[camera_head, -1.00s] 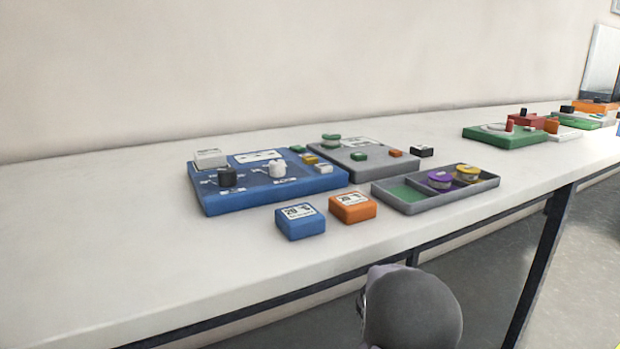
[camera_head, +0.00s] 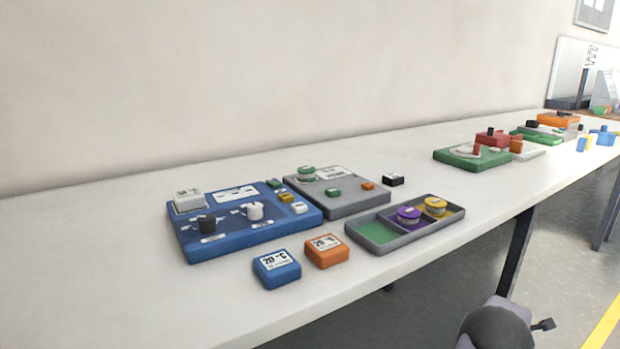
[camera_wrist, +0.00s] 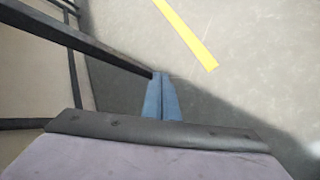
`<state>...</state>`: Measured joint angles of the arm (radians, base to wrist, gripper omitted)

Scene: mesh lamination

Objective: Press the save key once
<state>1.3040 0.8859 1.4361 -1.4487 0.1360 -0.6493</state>
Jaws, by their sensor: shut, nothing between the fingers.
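A blue panel (camera_head: 245,238) lies on the white table in the head view. It carries a black knob (camera_head: 206,224), a white knob (camera_head: 254,211), a white block (camera_head: 188,199) and small green (camera_head: 273,184), yellow (camera_head: 286,197) and white (camera_head: 300,208) keys. A grey panel (camera_head: 345,207) behind it has a green key (camera_head: 333,191) and an orange key (camera_head: 367,186). Key labels are too small to read, so I cannot tell which is the save key. My gripper (camera_wrist: 161,78) shows in the wrist view, its blue fingers shut and empty over the floor, away from the panels.
A blue block (camera_head: 276,270) and an orange block (camera_head: 326,252) sit before the panels. A grey tray (camera_head: 375,247) holds purple (camera_head: 409,216) and yellow (camera_head: 434,206) discs. A green board (camera_head: 470,160) and other items stand farther right. The table's left front is clear.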

